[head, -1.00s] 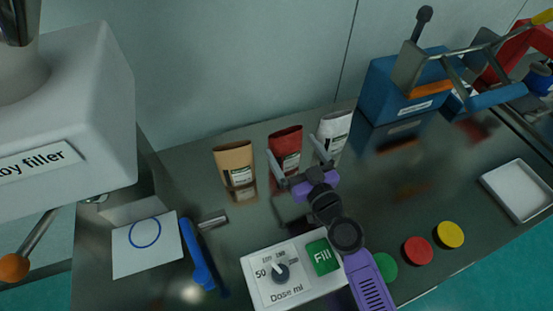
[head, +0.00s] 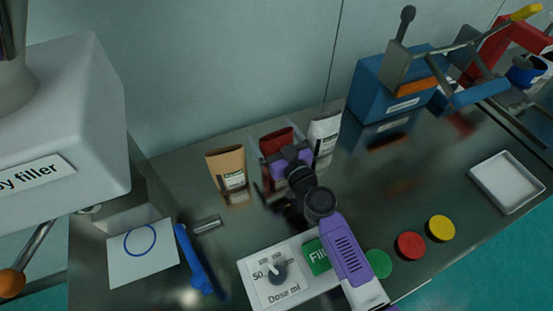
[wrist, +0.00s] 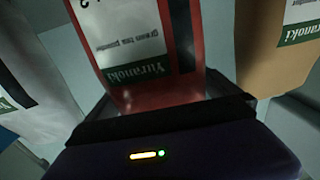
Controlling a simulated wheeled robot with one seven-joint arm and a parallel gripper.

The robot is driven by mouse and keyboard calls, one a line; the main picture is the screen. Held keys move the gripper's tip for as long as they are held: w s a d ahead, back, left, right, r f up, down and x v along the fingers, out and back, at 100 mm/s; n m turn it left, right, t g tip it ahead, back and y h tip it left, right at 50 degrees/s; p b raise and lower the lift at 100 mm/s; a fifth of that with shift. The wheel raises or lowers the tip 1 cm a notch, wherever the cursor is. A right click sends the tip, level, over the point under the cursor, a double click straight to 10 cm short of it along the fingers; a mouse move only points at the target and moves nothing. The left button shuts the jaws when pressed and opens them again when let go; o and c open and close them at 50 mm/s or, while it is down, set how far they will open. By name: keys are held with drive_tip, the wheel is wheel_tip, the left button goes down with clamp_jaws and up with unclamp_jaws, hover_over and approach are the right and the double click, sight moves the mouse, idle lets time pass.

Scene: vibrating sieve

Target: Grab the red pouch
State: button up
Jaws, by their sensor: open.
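The red pouch (head: 275,139) stands upright at the back of the steel counter, between a tan pouch (head: 226,166) and a white pouch (head: 324,131). My gripper (head: 278,150) is open in front of the red pouch, and its wrist hides the pouch's lower part in the head view. In the wrist view the red pouch (wrist: 200,80) with its white and green label fills the middle, close in front of the gripper. The tan pouch (wrist: 265,50) shows on the right and the white pouch (wrist: 35,85) on the left. I cannot tell whether the fingers touch the pouch.
The dose box (head: 258,284) with its green Fill button stands at the front. Green, red (head: 410,246) and yellow caps lie to its right. A white tray (head: 535,196) is at far right, a blue machine (head: 370,95) behind. A blue-handled tool (head: 193,262) lies left.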

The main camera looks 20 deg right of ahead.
drive_tip(key=c, duration=1.6)
